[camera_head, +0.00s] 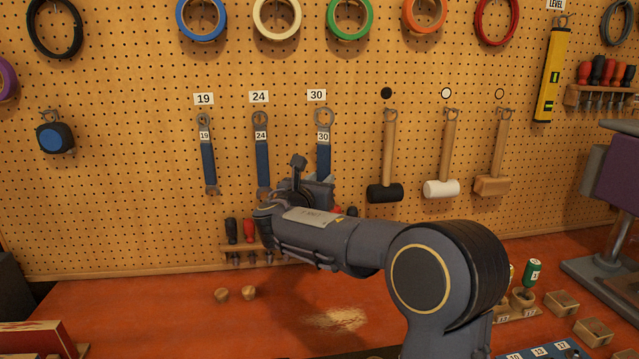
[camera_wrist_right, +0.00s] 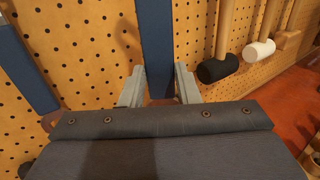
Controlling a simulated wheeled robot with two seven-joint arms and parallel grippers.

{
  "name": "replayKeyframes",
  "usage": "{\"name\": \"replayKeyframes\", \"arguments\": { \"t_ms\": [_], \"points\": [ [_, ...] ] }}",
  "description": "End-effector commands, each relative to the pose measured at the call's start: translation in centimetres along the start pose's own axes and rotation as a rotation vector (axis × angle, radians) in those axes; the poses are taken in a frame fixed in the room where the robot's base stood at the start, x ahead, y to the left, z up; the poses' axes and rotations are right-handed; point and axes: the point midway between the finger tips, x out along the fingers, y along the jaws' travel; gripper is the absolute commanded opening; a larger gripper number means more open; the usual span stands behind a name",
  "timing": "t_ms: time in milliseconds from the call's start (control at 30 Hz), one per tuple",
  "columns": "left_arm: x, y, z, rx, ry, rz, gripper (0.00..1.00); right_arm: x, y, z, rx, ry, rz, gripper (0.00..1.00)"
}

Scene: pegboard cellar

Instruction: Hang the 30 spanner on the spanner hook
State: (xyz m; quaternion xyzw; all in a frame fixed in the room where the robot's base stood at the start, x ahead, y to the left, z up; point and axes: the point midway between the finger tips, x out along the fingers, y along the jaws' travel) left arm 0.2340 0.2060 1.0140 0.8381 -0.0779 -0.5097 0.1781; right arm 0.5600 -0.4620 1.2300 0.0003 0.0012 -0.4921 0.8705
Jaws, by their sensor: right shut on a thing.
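The 30 spanner (camera_head: 323,155), with a blue handle and a white 30 tag, stands upright against the pegboard under the 30 label (camera_head: 316,95). Its ring end is at the top, just below that label. I cannot tell whether the ring is around the hook, which is hidden or too small to see. My right gripper (camera_head: 318,184) is shut on the lower handle. In the right wrist view the blue handle (camera_wrist_right: 157,45) rises between the two grey fingers (camera_wrist_right: 160,88). My left gripper is not in view.
The 24 spanner (camera_head: 261,150) and 19 spanner (camera_head: 207,155) hang to the left. A black mallet (camera_head: 385,192) hangs to the right. A screwdriver rack (camera_head: 240,246) is below, partly behind my right arm. The orange bench (camera_head: 180,310) is mostly clear at the left.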

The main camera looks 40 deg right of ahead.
Motion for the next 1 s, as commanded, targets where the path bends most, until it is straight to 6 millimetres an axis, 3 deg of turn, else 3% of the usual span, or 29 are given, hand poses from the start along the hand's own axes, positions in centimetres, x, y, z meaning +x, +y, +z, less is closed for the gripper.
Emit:
{"name": "replayKeyframes", "arguments": {
  "t_ms": [1000],
  "points": [
    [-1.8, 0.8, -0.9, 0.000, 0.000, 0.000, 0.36, 5.2, 3.0, -0.2, 0.001, -0.002, 0.000, 0.00]
  ]
}}
